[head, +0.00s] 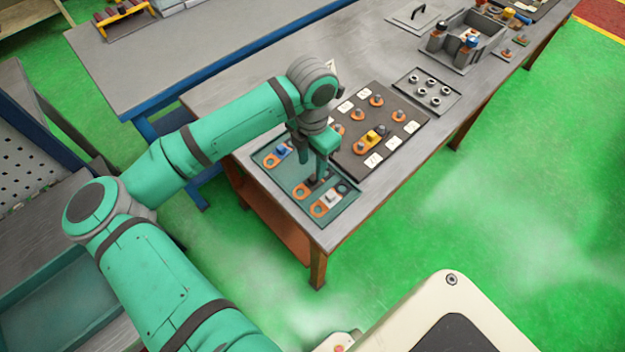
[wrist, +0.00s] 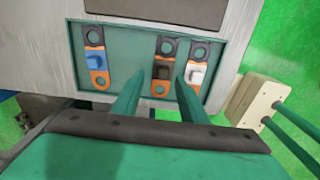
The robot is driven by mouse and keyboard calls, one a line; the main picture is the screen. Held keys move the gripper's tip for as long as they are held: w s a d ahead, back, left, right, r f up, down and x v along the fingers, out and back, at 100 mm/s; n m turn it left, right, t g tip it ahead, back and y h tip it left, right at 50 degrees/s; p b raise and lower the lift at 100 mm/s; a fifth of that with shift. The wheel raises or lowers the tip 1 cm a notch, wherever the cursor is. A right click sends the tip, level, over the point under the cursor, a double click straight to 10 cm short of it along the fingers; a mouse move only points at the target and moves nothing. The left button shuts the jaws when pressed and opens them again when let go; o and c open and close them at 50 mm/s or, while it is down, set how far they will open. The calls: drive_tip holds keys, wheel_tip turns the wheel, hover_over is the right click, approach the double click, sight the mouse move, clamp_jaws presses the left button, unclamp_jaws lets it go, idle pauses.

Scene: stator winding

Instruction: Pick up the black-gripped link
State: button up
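The black-gripped link (wrist: 162,72), an orange and dark strip with a ring at each end and a dark block in its middle, lies in the green tray (wrist: 215,32) in the wrist view. In the head view its orange end (head: 301,191) shows, with the rest partly hidden by my gripper. My gripper (wrist: 160,84) is open, its two green fingers apart on either side of the link's lower part in the wrist view. In the head view my gripper (head: 314,178) points down at the tray. Whether the fingers touch the link cannot be told.
The white-gripped link (wrist: 194,74) lies close right of the black-gripped one; the blue-gripped link (wrist: 96,58) lies farther left. A dark board (head: 350,165) with orange links and white labels adjoins the tray. A small tray of rings (head: 427,92) and a grey bin (head: 465,45) stand farther along the table.

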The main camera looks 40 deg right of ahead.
sight(313, 178)
drive_tip(key=f, duration=0.4)
drive_tip(key=shift+s+a+f, duration=0.1)
drive_tip(key=shift+s+a, duration=0.05)
drive_tip(key=shift+s, duration=0.15)
drive_tip(key=shift+f, duration=0.35)
drive_tip(key=shift+s, duration=0.1)
clamp_jaws()
